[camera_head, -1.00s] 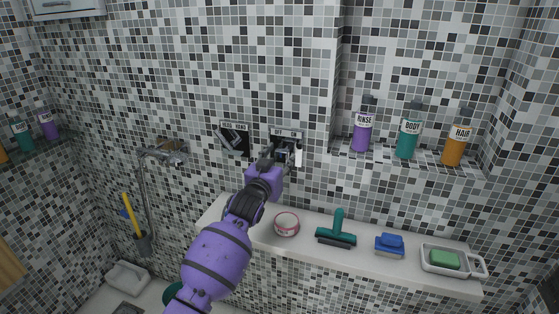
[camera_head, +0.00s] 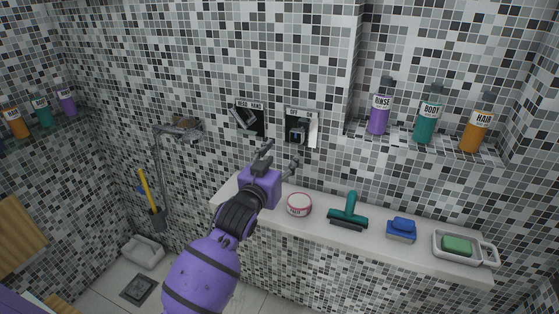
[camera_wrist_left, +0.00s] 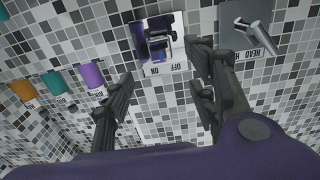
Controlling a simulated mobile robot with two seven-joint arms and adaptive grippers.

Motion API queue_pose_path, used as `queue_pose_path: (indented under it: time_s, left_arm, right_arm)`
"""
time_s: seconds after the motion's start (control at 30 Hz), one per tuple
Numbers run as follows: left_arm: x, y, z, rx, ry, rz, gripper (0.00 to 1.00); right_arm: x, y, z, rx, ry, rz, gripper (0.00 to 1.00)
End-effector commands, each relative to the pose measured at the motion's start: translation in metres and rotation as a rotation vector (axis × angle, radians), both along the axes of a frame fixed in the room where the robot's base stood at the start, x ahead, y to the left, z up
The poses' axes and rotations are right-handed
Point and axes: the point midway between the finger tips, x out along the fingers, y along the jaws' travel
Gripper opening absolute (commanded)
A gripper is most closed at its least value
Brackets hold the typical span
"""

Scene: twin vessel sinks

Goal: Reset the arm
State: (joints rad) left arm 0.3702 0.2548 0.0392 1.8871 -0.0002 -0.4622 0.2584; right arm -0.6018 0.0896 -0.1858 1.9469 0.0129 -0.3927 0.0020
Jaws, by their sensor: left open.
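My left gripper (camera_head: 280,156) is open and empty, its dark fingers spread in front of the tiled wall. It is below and left of a wall plate with a dark control (camera_head: 299,129) and apart from it. In the left wrist view, the open fingers of the left gripper (camera_wrist_left: 160,85) point at the wall. The control plate (camera_wrist_left: 158,42) shows there at the top, with ON and OFF labels. A second plate, marked HEAD and HAND (camera_head: 250,119), has a metal lever and is to the left of it. My right gripper is not in view.
A ledge below holds a round tin (camera_head: 299,204), a green squeegee (camera_head: 348,211), a blue brush (camera_head: 401,229) and a soap dish (camera_head: 438,247). Bottles stand on a right shelf and a left shelf.

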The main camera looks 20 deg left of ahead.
Motion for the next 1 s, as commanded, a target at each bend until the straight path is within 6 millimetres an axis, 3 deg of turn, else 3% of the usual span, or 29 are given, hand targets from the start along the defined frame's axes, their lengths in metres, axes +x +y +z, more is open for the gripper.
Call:
queue_pose_path:
  time_s: [0.17,0.63,0.7,0.77,0.87,1.0]
  left_arm:
    - [-0.01,0.0,0.0,0.0,0.001,0.0,0.52]
    - [-0.01,0.0,0.001,0.016,-0.003,-0.001,0.52]
    - [-0.012,-0.01,0.002,0.063,-0.015,-0.018,0.52]
    - [-0.024,-0.015,-0.026,0.085,0.023,-0.027,0.52]
    - [-0.055,-0.021,-0.083,0.112,0.107,-0.039,0.52]
    - [-0.119,-0.026,-0.17,0.129,0.252,-0.051,0.52]
  right_arm:
    - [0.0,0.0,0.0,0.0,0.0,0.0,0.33]
    - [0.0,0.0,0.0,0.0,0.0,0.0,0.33]
    - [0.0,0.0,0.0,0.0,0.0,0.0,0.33]
    - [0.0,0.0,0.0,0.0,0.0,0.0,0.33]
    - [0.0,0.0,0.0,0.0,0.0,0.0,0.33]
    - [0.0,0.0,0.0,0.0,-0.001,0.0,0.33]
